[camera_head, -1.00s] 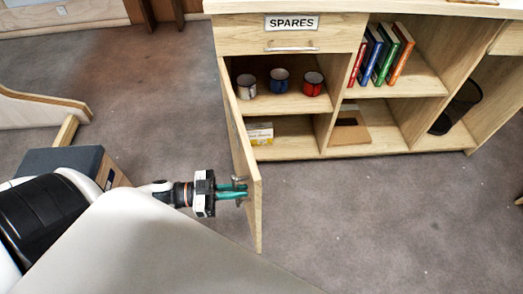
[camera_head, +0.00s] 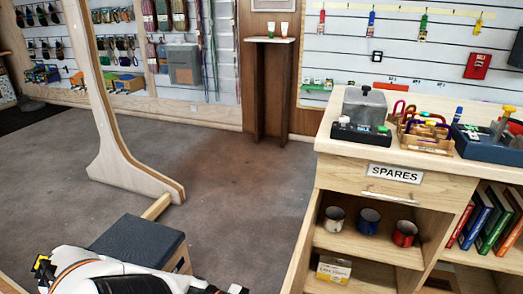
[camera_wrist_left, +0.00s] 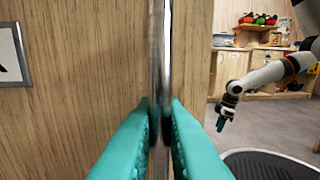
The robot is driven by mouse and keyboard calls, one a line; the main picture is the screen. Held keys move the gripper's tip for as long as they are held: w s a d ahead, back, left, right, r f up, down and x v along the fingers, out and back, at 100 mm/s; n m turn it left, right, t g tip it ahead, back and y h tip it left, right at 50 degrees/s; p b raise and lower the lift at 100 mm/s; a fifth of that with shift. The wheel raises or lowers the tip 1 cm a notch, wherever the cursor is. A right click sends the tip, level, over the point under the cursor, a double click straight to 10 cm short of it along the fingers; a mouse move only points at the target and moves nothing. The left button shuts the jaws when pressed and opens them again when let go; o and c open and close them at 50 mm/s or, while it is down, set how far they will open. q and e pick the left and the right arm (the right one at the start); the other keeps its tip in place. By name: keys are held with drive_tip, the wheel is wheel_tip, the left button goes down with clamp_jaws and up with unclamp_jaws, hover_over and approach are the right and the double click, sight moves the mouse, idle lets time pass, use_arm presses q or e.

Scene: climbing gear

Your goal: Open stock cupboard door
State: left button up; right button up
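The stock cupboard (camera_head: 345,178) has a SPARES label on its drawer front. Its door (camera_head: 299,245) stands open at the left, swung out from the shelves, with its lower part out of frame. In the left wrist view the wooden door (camera_wrist_left: 75,100) fills the left and middle, with a vertical metal handle (camera_wrist_left: 160,45) up close. My left gripper (camera_wrist_left: 160,105) has its teal fingers closed on either side of this handle. In the head view only part of my left arm shows. My right gripper (camera_wrist_left: 226,112) hangs down, apart from the door; its finger gap is too small to tell.
Inside stand several mugs (camera_head: 368,221), a small box (camera_head: 334,269) and books (camera_head: 477,222). The counter (camera_head: 420,145) holds trays of gear. A dark-topped block (camera_head: 138,240) and a wooden upright (camera_head: 100,110) stand left.

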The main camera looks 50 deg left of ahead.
use_arm(q)
drive_tip(key=o, duration=0.4)
drive_tip(key=v, duration=1.2)
drive_tip(key=shift+s, duration=0.1)
use_arm(e)
drive_tip(key=shift+w+r, duration=0.25)
drive_tip(key=shift+r, duration=0.05)
drive_tip(key=shift+s+f, duration=0.15)
drive_tip(key=shift+s, duration=0.05)
